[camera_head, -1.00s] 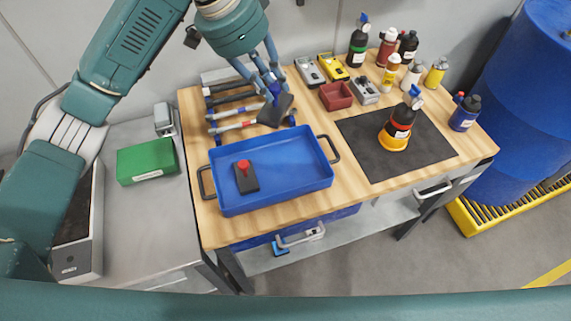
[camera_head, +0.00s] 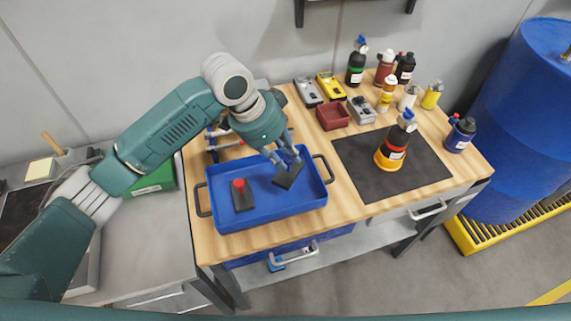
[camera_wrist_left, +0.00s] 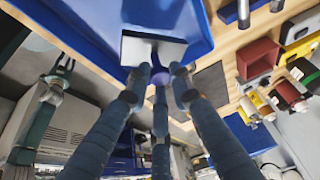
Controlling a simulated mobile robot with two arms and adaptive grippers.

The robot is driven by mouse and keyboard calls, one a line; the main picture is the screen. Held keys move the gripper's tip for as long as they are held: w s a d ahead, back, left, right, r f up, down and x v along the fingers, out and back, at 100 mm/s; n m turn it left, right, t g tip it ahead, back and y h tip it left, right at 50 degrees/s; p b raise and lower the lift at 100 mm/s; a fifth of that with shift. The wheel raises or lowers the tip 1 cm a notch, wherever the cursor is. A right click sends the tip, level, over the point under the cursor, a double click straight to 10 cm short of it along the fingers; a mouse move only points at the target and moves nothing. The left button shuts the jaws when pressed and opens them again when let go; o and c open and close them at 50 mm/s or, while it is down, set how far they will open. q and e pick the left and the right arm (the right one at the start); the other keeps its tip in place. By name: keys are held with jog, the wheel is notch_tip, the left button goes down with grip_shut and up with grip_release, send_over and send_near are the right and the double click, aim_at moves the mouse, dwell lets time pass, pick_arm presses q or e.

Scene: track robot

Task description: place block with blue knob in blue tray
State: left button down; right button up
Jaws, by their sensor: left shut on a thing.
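The blue tray (camera_head: 270,208) sits at the front left of the wooden workbench; its blue wall also shows in the left wrist view (camera_wrist_left: 80,35). My left gripper (camera_head: 287,162) is over the right half of the tray, shut on the dark block (camera_head: 290,177). The block is tilted in the head view. Its knob is mostly hidden by the fingers; a bit of blue-violet shows between the fingertips (camera_wrist_left: 160,76) in the left wrist view. I cannot tell whether the block touches the tray floor.
A block with a red knob (camera_head: 242,195) lies in the tray's left half. A black mat (camera_head: 385,180) with an orange-based bottle (camera_head: 392,150) is to the right. A rack with tools (camera_head: 215,140) stands behind the tray. Bottles and a red bin (camera_head: 332,116) line the back.

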pick_arm(q)
jog(key=shift+f, duration=0.4)
jog(key=shift+w+f+p, duration=0.1)
jog(key=shift+f+p, duration=0.2)
jog(key=shift+f, duration=1.65)
jog(key=shift+f, duration=0.1)
jog(key=c, duration=1.5)
grip_release()
jog(key=shift+c, duration=0.2)
jog(key=shift+a+r, duration=0.1)
jog(key=shift+r, duration=0.2)
jog(key=b+v, duration=0.1)
jog(key=v, duration=1)
jog(key=shift+r+b, duration=0.25)
jog(key=shift+b, duration=0.05)
